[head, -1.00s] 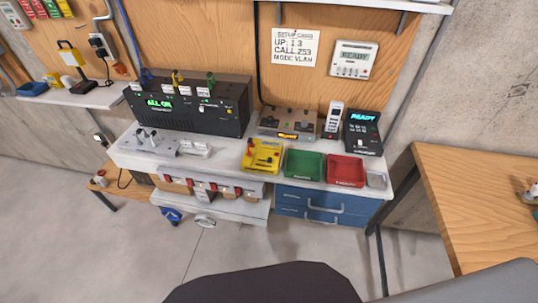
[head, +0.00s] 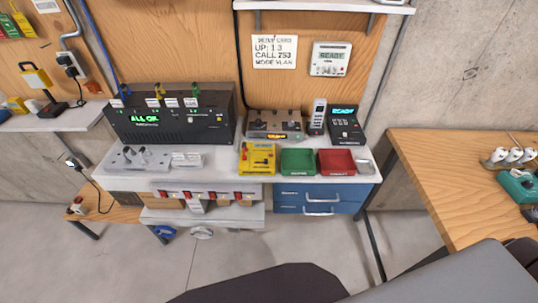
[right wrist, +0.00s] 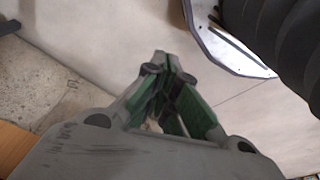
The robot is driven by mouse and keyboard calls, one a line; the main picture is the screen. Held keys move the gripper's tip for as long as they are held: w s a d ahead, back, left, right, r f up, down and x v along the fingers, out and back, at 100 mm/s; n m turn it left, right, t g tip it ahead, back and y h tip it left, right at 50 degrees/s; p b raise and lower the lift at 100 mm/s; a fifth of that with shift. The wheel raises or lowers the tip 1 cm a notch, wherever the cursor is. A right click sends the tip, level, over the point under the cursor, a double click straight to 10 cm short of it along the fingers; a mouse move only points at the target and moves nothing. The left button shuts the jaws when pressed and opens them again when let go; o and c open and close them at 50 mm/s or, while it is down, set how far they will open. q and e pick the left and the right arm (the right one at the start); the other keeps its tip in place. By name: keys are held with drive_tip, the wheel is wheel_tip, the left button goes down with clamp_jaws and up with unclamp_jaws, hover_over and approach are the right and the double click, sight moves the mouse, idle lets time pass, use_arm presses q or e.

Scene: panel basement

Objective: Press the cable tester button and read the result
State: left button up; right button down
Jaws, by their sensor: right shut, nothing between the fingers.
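A yellow device (head: 257,158) with red parts lies at the front of the white bench (head: 215,172); no label marks it clearly as the cable tester. A grey box (head: 274,124) with knobs and a small orange display stands behind it. A black keypad unit (head: 345,124) with a blue display reading READY stands to the right. A black panel (head: 172,118) at the left shows ALL OK in green. My right gripper (right wrist: 162,60) is shut and empty in the right wrist view, above the floor, away from these devices. My left gripper is out of view.
A setup card (head: 274,51) and a READY wall unit (head: 331,59) hang behind. A wooden table (head: 440,170) is at the right. Open floor lies in front.

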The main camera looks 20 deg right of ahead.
drive_tip(key=w+a+r+t+p, duration=0.1)
drive_tip(key=w+r, duration=0.4)
drive_tip(key=r, duration=0.6)
drive_tip(key=w+a+r+y+p, duration=0.15)
drive_tip(key=w+r, duration=0.25)
drive_tip(key=r, duration=0.7)
drive_tip(key=w+a+r+t+h, duration=0.15)
drive_tip(key=w+r, duration=0.35)
drive_tip(key=r, duration=0.6)
drive_tip(key=w+a+r+n+y, duration=0.1)
drive_tip(key=w+a+r+y, duration=0.2)
drive_tip(key=w+a+r, duration=0.35)
drive_tip(key=w+a+r+n+y, duration=0.1)
drive_tip(key=w+a+r+y, duration=0.2)
drive_tip(key=r, duration=0.7)
drive_tip(key=w+d+r+m, duration=0.1)
drive_tip(key=w+d+r, duration=0.3)
drive_tip(key=w, duration=0.3)
drive_tip(key=w+d+r+m+t, duration=0.1)
drive_tip(key=w+d+r+m, duration=0.1)
drive_tip(key=w+d+r, duration=0.2)
drive_tip(key=w+r, duration=0.3)
drive_tip(key=shift+w+d+r+y+p, duration=0.2)
drive_tip(key=shift+w+d+y+p, duration=0.1)
drive_tip(key=shift+d+y, duration=0.1)
drive_tip(key=shift+s+f+t+b, duration=0.1)
drive_tip(key=shift+f+t+b, duration=0.1)
drive_tip(key=shift+t+b, duration=0.1)
